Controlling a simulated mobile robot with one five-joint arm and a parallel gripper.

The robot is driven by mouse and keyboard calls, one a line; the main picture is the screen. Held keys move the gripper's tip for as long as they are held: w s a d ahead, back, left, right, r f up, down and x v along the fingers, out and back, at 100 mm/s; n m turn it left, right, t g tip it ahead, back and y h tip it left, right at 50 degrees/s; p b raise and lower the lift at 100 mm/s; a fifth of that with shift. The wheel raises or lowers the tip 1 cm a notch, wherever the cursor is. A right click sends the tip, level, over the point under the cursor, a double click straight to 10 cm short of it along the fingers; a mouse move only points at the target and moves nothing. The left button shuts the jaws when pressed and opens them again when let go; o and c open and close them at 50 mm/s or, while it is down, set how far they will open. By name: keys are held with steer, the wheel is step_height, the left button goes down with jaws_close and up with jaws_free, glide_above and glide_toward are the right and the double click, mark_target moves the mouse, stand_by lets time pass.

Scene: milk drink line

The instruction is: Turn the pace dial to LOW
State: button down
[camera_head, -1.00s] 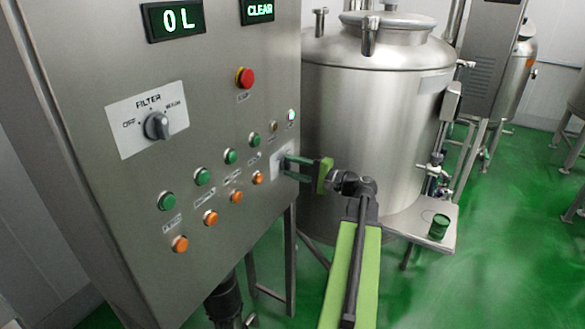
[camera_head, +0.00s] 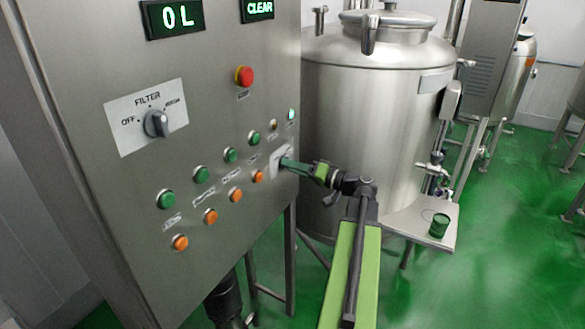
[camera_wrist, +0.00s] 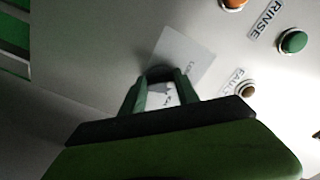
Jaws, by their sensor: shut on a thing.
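The pace dial's white plate (camera_head: 278,167) is low on the right side of the steel panel. In the wrist view the plate (camera_wrist: 186,48) shows part of a label that seems to begin "LO". My gripper (camera_head: 284,162) reaches the plate from the right and is shut on the dial. In the wrist view its two green fingers (camera_wrist: 160,75) close in at the plate. The knob is mostly hidden between them, so I cannot read its pointer.
A FILTER knob (camera_head: 156,124), a red stop button (camera_head: 244,76) and several green and orange buttons are on the panel (camera_head: 120,220). A RINSE button (camera_wrist: 292,41) and a FAULT lamp (camera_wrist: 246,89) are close to my gripper. A steel tank (camera_head: 370,120) stands to the right.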

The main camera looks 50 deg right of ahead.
steer(key=shift+f+n, duration=0.1)
steer(key=shift+n, duration=0.5)
steer(key=c, duration=0.9)
jaws_free()
steer(key=v, duration=1.7)
steer(key=shift+s, duration=0.2)
steer(key=shift+s, duration=0.1)
